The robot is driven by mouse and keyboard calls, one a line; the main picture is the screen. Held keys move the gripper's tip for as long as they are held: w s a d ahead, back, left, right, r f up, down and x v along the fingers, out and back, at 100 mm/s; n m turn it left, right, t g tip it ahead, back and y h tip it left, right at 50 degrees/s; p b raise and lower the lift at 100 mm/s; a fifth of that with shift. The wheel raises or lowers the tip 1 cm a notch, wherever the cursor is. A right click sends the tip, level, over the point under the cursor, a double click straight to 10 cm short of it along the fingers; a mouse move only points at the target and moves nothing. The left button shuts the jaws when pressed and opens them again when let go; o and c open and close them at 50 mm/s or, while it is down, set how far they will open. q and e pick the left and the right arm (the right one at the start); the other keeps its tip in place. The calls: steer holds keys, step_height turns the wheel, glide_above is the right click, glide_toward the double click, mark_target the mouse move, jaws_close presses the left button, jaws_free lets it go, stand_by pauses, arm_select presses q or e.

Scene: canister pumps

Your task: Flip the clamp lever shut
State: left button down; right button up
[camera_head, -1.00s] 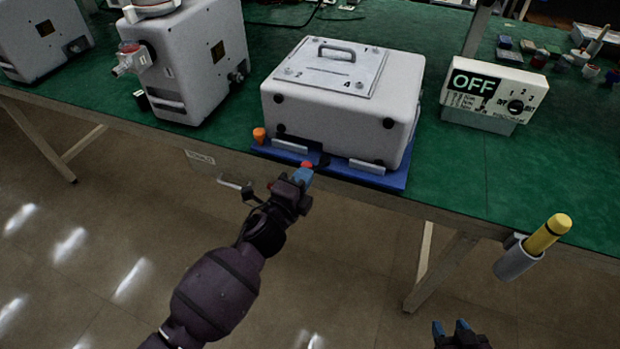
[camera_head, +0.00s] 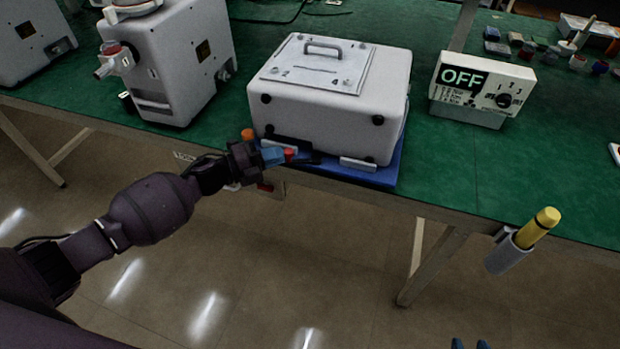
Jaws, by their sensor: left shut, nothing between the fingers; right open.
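The pale grey box-shaped unit (camera_head: 335,135) sits on a blue base (camera_head: 385,178) near the table's front edge. A red-tipped part (camera_head: 290,154), which looks like the clamp lever's end, shows at the base's front edge. My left gripper (camera_head: 274,156) is shut and empty, with its blue fingertips pointing right, right at the red tip. I cannot tell whether they touch. The gripper hides part of the base and clamp, so the lever's angle is unclear. My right gripper (camera_head: 469,344) is open at the bottom edge, with only its blue fingertips in view.
An orange knob (camera_head: 247,134) stands at the base's left corner. A grey canister pump (camera_head: 170,65) stands on the left. A control box (camera_head: 482,85) reading OFF stands on the right. A yellow marker-like object (camera_head: 538,226) sits in a holder at the table's front edge.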

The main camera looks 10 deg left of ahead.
arm_select(q)
steer(key=shift+w+a+b, duration=0.2)
steer(key=shift+w+b, duration=0.05)
steer(key=shift+w, duration=0.35)
steer(key=shift+w+a+b, duration=0.15)
steer(key=shift+w+b, duration=0.1)
steer(key=shift+w, duration=0.3)
arm_select(e)
steer(key=shift+w+a, duration=0.2)
steer(key=shift+w, duration=0.4)
arm_select(q)
steer(key=shift+w, duration=0.25)
arm_select(e)
steer(key=shift+s+f, duration=0.25)
steer(key=shift+s, duration=0.05)
